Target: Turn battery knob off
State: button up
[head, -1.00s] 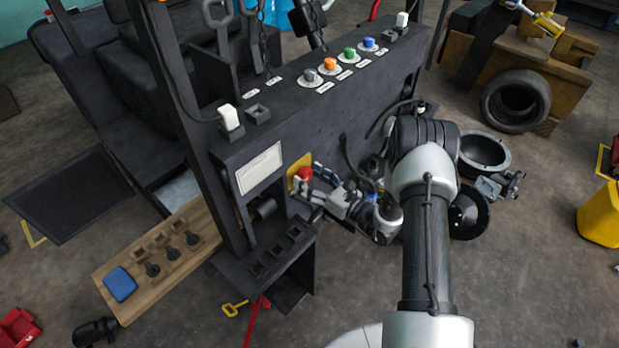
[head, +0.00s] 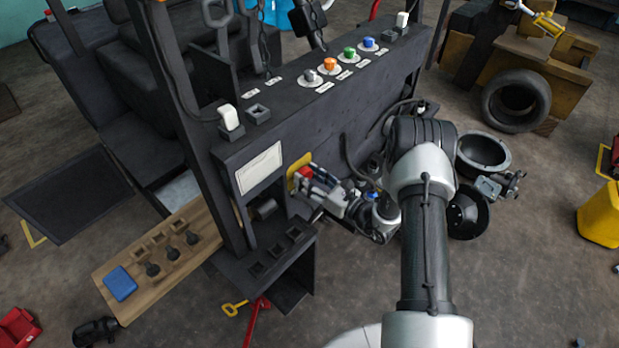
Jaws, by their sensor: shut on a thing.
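The red battery knob (head: 304,173) sits on a yellow plate (head: 297,165) on the side of the dark forklift panel, below the row of coloured knobs. My gripper (head: 308,178) reaches in from the right and is shut on the red knob. Its fingers cover much of the knob, so the knob's exact turn angle cannot be read.
Silver, orange, green and blue knobs (head: 349,54) line the panel top above my gripper. A white label (head: 259,168) is left of the knob. Black cables (head: 357,150) hang close to my arm. Round black bowls (head: 484,153) lie on the floor at right.

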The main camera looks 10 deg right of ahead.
jog(key=shift+n+b, duration=0.3)
jog(key=n+b, duration=1.7)
jog(key=b, duration=0.3)
jog(key=shift+a+f+b, duration=0.1)
jog(key=shift+b, duration=0.2)
jog(key=shift+n, duration=0.3)
jog(key=o, duration=1.1)
jog(key=shift+c, duration=0.2)
jog(key=shift+s, duration=0.1)
jog(key=v, duration=1.2)
